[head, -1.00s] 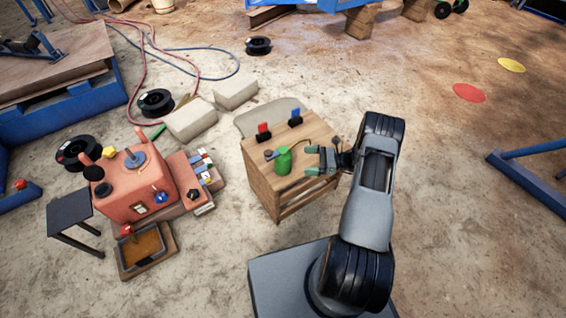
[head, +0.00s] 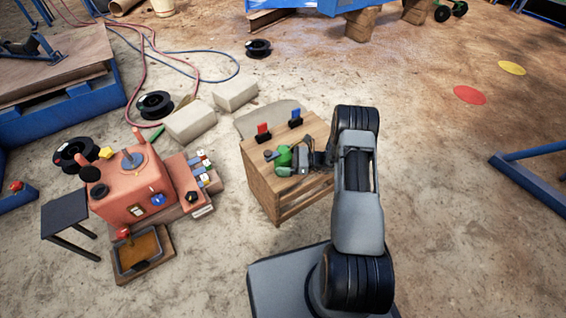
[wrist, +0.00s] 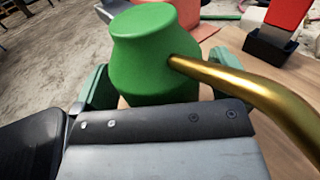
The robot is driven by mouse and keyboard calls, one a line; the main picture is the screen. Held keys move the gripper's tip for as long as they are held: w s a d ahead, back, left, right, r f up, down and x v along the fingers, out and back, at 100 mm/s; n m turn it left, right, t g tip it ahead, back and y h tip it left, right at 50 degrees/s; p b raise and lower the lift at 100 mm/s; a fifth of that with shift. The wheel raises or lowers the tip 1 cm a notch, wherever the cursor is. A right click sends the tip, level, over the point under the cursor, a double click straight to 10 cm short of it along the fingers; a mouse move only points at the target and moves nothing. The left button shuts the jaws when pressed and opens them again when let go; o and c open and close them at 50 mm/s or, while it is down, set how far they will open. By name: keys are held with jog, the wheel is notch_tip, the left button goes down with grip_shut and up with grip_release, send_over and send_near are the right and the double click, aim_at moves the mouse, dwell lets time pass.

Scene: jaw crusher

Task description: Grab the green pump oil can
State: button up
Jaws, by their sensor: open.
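The green pump oil can (head: 283,156) stands upright on the small wooden table. In the wrist view the can (wrist: 155,55) fills the upper middle, with its brass spout (wrist: 245,88) reaching to the lower right. My gripper (head: 291,160) is at the can, coming from the right. Its green-tipped fingers show on either side of the can in the wrist view (wrist: 152,88). The jaws are open around the can, and I cannot tell whether either finger touches it. The can's lower part is hidden behind my gripper.
The wooden table (head: 262,182) also holds a red item (head: 263,132) and a blue item (head: 295,118) in dark holders at its back. A red-orange machine (head: 130,188) stands to the left. Pale blocks (head: 192,122) lie behind. The ground at right is mostly clear.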

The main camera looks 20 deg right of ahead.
jog(key=shift+c, duration=0.4)
jog(key=c, duration=1)
jog(key=shift+c, duration=0.7)
jog(key=shift+r, duration=0.1)
